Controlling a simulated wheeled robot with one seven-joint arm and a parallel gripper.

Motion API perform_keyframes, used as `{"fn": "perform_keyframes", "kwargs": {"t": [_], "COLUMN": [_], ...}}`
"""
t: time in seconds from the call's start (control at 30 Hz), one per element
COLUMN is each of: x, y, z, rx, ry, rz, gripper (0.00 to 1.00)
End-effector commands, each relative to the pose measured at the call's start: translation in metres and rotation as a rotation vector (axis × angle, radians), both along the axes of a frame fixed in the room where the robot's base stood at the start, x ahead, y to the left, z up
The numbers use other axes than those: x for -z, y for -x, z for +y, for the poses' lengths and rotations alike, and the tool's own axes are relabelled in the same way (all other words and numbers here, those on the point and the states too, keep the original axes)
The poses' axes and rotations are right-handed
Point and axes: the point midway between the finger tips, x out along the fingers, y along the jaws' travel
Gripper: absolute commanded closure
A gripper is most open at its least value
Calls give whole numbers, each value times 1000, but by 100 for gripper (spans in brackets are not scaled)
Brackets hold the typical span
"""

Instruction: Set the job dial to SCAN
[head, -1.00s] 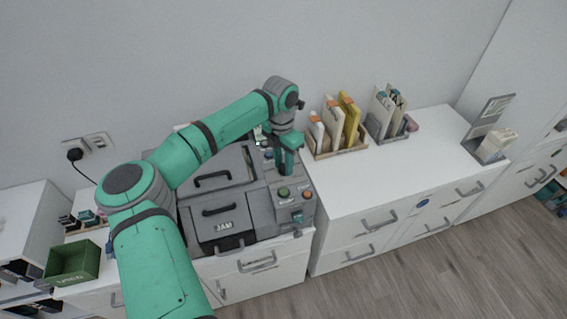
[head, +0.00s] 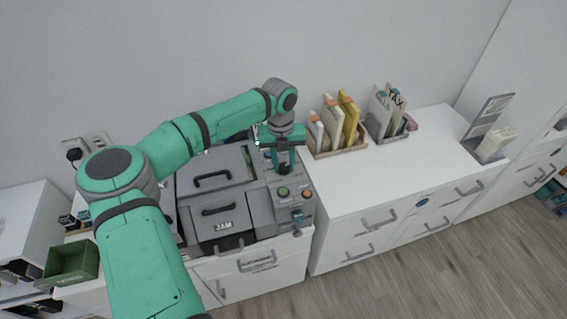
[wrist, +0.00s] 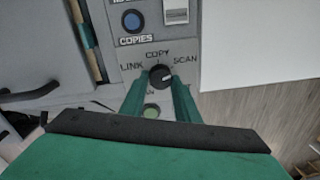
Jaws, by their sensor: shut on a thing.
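The job dial (wrist: 160,76) is a round black knob on the grey panel, seen in the wrist view. The labels LINK, COPY and SCAN (wrist: 185,61) curve around it from left to right. Its white mark points to the right, roughly on the SCAN side; exact alignment is hard to tell. My gripper (wrist: 160,82) has its two teal fingers on either side of the knob, shut on it. In the head view my gripper (head: 283,168) reaches down to the panel of the grey machine (head: 240,215), and the dial is hidden there.
Green and orange buttons (head: 305,192) sit on the panel in front of my gripper. File holders (head: 340,150) stand on the white cabinet to the right, whose front top is clear. A green bin (head: 72,264) is at left.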

Motion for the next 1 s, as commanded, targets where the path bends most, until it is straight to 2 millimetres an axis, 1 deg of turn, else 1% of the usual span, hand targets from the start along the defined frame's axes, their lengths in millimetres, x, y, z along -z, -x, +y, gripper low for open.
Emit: {"fn": "perform_keyframes", "kwargs": {"t": [0.1, 0.3, 0.77, 0.8, 0.87, 1.0], "x": [-1, -2, -2, -2, -2, -1], "y": [-1, -1, -2, -2, -2, -1], "z": [1, 1, 1, 1, 1, 0], "rx": [-49, -95, -109, -108, -108, -107], "ry": [0, 0, 0, 0, 0, 0], "rz": [-4, -4, -5, -5, -5, -3], "gripper": [94, 94, 94, 67, 53, 53]}}
